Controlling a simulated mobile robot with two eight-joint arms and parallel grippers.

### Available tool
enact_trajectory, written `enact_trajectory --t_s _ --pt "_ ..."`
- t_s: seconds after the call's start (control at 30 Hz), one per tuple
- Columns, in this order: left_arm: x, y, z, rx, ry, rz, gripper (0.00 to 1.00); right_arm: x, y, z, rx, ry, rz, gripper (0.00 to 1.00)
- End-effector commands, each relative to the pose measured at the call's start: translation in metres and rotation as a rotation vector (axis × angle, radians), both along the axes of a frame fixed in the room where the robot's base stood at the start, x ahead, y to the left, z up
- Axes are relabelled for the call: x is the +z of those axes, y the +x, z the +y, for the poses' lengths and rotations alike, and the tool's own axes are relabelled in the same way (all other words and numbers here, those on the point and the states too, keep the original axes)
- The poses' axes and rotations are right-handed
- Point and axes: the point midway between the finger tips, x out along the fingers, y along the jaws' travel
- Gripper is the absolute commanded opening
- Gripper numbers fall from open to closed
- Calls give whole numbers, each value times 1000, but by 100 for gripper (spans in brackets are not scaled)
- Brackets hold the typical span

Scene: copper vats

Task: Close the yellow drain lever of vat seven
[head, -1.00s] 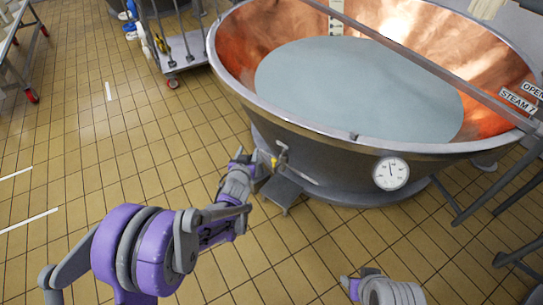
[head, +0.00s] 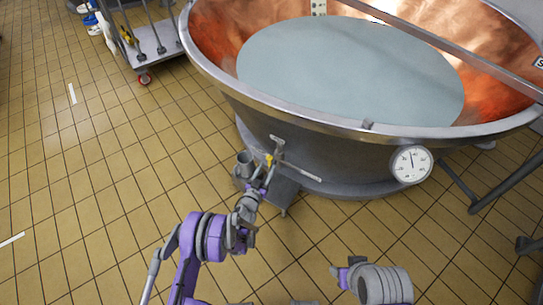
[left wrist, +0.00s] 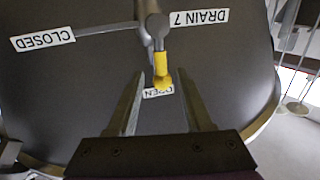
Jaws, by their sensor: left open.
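The yellow drain lever (head: 269,160) is low on the side of the copper-lined vat (head: 375,150), above a small grey step-like box. In the left wrist view the yellow grip (left wrist: 161,70) hangs from a grey pivot, with its end over the OPEN label (left wrist: 158,92). The CLOSED label (left wrist: 42,40) is off to the left; the DRAIN 7 label (left wrist: 200,18) is at upper right. My left gripper (head: 264,175) is open, its two fingers (left wrist: 158,85) on either side of the grip, with gaps visible. My right gripper (head: 340,275) is at the bottom, its jaws unclear.
A round dial gauge (head: 410,164) is on the vat's right side. A grey metal cup-like piece (head: 244,164) is left of the lever. A wheeled cart (head: 155,50) stands at upper left.

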Motion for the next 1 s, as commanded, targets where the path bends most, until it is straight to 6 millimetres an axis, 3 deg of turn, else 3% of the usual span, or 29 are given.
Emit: enact_trajectory --t_s 0.1,0.33,0.77,1.0 --pt "-1 24 -9 0 0 0 51 -5 1 0 0 0 0 51" --pt "-1 57 -21 1 1 0 51 -11 2 0 0 0 -1 51" --pt "0 68 -25 2 1 1 51 -12 3 0 0 0 -1 51" --pt "0 68 -25 2 1 1 11 -12 3 0 0 0 -1 51"
